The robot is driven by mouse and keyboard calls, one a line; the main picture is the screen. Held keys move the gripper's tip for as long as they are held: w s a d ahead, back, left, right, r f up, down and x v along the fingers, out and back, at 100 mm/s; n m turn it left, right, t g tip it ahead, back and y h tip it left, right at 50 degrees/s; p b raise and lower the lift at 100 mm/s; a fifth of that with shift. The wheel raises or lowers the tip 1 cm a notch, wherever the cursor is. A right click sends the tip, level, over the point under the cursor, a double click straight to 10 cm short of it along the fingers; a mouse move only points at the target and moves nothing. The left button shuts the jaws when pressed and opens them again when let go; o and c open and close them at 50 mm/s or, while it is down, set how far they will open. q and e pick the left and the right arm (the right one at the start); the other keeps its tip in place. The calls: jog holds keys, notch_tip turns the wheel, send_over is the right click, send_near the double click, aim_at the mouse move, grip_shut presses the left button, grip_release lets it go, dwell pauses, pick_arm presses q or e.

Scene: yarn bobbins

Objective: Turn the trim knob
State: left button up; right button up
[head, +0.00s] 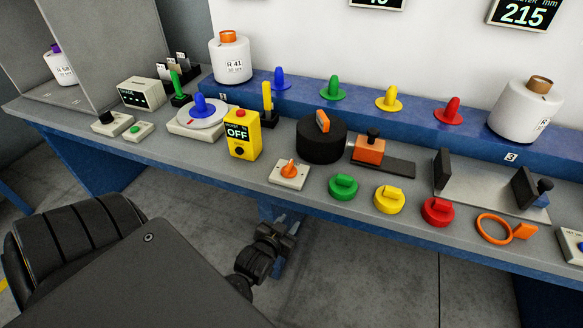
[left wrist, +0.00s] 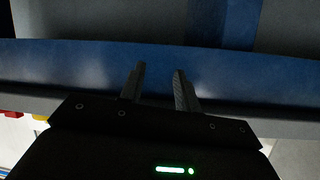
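No label marks the trim knob, so I cannot tell for sure which knob it is. A small orange knob (head: 289,168) sits on a white square plate (head: 284,181) near the bench's front edge. Behind it is a large black round dial (head: 318,150) with an orange pointer grip (head: 322,121) on top. A small black knob (head: 107,117) on a white box is at the left. My left gripper (head: 287,224) is below the front edge of the bench, apart from all knobs. Its fingers (left wrist: 160,82) are apart and empty in the left wrist view. My right gripper is not visible.
The grey bench top (head: 235,175) has a blue front edge. Green (head: 343,187), yellow (head: 389,199) and red (head: 437,212) caps stand right of the small orange knob. A yellow box reading OFF (head: 243,138) is left of it. An orange slider block (head: 368,150) is behind right.

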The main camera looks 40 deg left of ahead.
aim_at(292, 160)
pick_arm(q)
jog(key=a+r+n+t+y, duration=0.3)
jog(key=r+t, duration=0.1)
jog(key=r, duration=1)
jog(key=x, duration=1.1)
jog(key=shift+f, duration=0.15)
jog(key=shift+s, duration=0.1)
jog(key=shift+c, duration=0.3)
grip_shut()
